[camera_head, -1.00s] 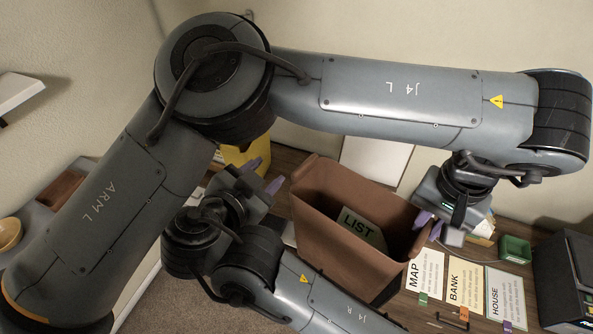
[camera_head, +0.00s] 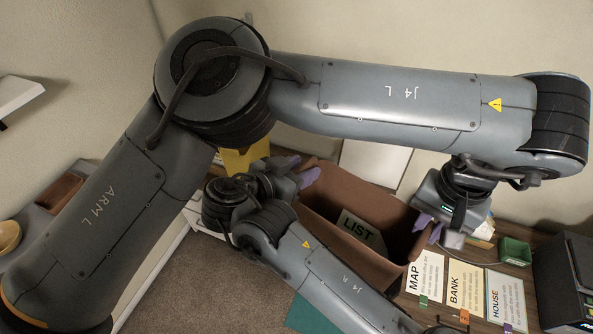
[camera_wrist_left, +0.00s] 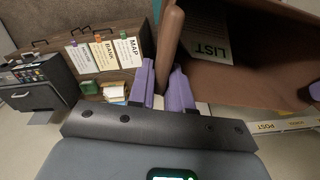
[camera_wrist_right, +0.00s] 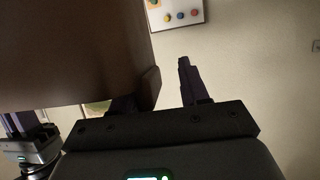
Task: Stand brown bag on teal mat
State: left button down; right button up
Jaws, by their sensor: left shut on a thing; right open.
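The brown bag (camera_head: 375,203) stands upright and open on top at the desk, with a LIST card (camera_head: 362,232) inside. My left gripper (camera_head: 426,228) is shut on the bag's right rim; the left wrist view shows its purple fingers (camera_wrist_left: 164,82) on both sides of the brown wall. My right gripper (camera_head: 303,172) is open at the bag's left end. In the right wrist view the bag (camera_wrist_right: 75,50) fills the left side and its edge reaches between the fingers; one finger is partly hidden. A teal patch, likely the mat (camera_head: 312,317), shows low in the head view, partly behind my right arm.
MAP (camera_head: 426,275), BANK (camera_head: 465,285) and HOUSE (camera_head: 506,298) cards lie right of the bag. A yellow thing (camera_head: 240,160) is behind the bag's left end.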

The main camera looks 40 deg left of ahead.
jog(key=shift+w, duration=0.2)
jog(key=c, duration=0.5)
pick_arm(q)
jog(key=shift+d, duration=0.15)
pick_arm(e)
jog(key=shift+s+a, duration=0.15)
grip_shut()
pick_arm(q)
jog(key=c, duration=1.1)
grip_release()
jog(key=shift+o, duration=0.7)
